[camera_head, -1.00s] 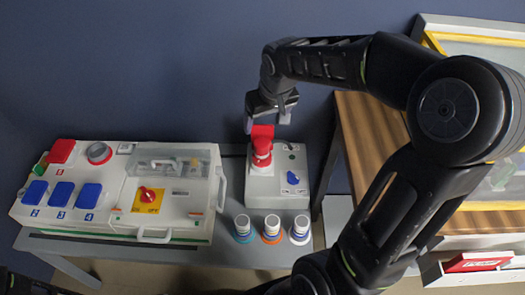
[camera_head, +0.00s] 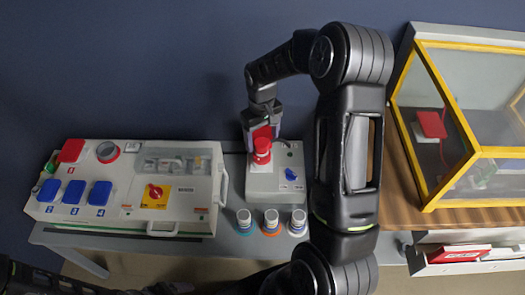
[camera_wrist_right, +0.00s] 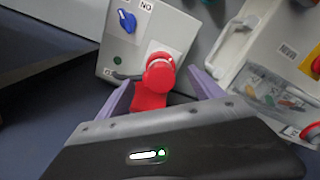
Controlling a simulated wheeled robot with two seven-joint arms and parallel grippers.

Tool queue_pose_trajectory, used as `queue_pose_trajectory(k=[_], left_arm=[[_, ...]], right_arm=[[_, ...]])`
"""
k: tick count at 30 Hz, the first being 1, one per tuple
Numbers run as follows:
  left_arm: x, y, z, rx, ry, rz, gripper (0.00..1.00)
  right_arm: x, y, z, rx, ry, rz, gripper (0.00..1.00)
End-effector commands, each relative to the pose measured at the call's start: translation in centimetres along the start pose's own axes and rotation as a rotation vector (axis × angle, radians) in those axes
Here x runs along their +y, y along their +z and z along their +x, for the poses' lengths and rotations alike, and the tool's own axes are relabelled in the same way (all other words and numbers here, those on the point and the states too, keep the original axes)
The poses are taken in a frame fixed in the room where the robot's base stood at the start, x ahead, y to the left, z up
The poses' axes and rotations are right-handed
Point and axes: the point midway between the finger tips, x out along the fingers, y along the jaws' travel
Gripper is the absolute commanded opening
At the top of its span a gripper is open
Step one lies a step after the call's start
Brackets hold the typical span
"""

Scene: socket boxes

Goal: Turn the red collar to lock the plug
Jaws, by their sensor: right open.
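The red plug with its red collar (camera_head: 262,147) stands upright in the light grey socket box (camera_head: 262,182) on the bench. In the right wrist view, the red round collar (camera_wrist_right: 158,73) shows between the two fingers, with the red plug body (camera_wrist_right: 147,100) below it. My right gripper (camera_head: 262,128) is open, its fingers on either side of the red plug, with a gap on each side in the wrist view. Whether a finger touches it I cannot tell. My left gripper is out of view.
A white switch panel (camera_head: 130,212) with blue and red covers stands left of the socket box. Several banded plugs, including an orange-ringed one (camera_head: 271,222), stand in front. A blue knob (camera_head: 290,174) is on the box. A yellow-framed case (camera_head: 446,120) stands on the right.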

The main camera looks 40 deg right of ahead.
Motion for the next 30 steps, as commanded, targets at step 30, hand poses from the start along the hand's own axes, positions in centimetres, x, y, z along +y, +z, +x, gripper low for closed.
queue_pose_trajectory(k=[30], left_arm=[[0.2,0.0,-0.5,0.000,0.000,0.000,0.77]], right_arm=[[0.0,0.1,7.2,-0.001,0.000,0.001,0.63]])
